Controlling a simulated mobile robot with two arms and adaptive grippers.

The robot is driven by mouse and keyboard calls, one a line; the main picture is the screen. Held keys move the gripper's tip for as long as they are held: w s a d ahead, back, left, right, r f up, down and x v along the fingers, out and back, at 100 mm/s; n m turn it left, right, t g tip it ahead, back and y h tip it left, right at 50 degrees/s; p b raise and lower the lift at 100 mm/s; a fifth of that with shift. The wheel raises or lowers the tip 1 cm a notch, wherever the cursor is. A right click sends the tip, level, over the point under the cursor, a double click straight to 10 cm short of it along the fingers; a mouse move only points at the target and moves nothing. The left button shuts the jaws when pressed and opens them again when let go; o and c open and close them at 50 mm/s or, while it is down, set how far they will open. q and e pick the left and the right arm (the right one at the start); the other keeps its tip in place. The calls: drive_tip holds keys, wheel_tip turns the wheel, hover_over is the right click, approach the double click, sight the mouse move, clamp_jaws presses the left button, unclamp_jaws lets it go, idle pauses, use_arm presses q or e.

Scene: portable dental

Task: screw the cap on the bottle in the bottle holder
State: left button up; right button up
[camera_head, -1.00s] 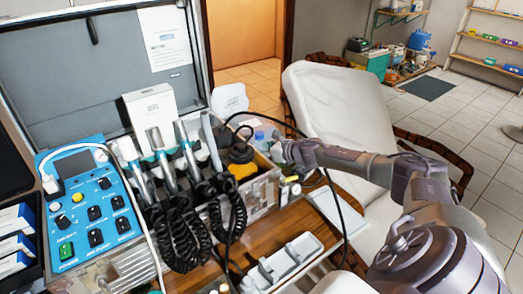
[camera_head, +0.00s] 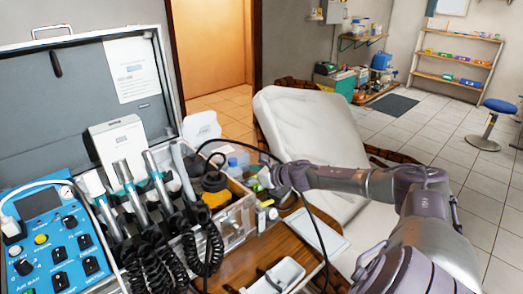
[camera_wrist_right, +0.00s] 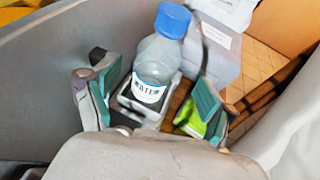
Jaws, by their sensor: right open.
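A clear water bottle (camera_wrist_right: 155,65) with a white label stands upright, its base in a grey holder (camera_wrist_right: 143,110), in the right wrist view. A blue cap (camera_wrist_right: 173,20) sits on top of its neck; I cannot tell how tightly. My right gripper (camera_wrist_right: 155,88) is open, with one green-padded finger on each side of the bottle, and does not grip it. In the head view the right gripper (camera_head: 272,178) is at the right end of the dental case, next to the blue cap (camera_head: 233,162). My left gripper is out of view.
The open case (camera_head: 240,208) holds handpieces (camera_head: 130,185) with coiled black cords and a blue control panel (camera_head: 45,235). A black cable loops past my right gripper. A bright green item (camera_wrist_right: 195,122) lies beside the holder. A white dental chair (camera_head: 310,140) stands behind my right arm.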

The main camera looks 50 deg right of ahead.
drive_tip(key=shift+s, duration=0.5)
drive_tip(key=shift+v, duration=0.85)
drive_tip(key=shift+r+p+v, duration=0.25)
drive_tip(key=shift+p+v, duration=1.05)
drive_tip(key=shift+v, duration=0.85)
drive_tip(key=shift+w, duration=0.1)
drive_tip(key=shift+d, duration=0.1)
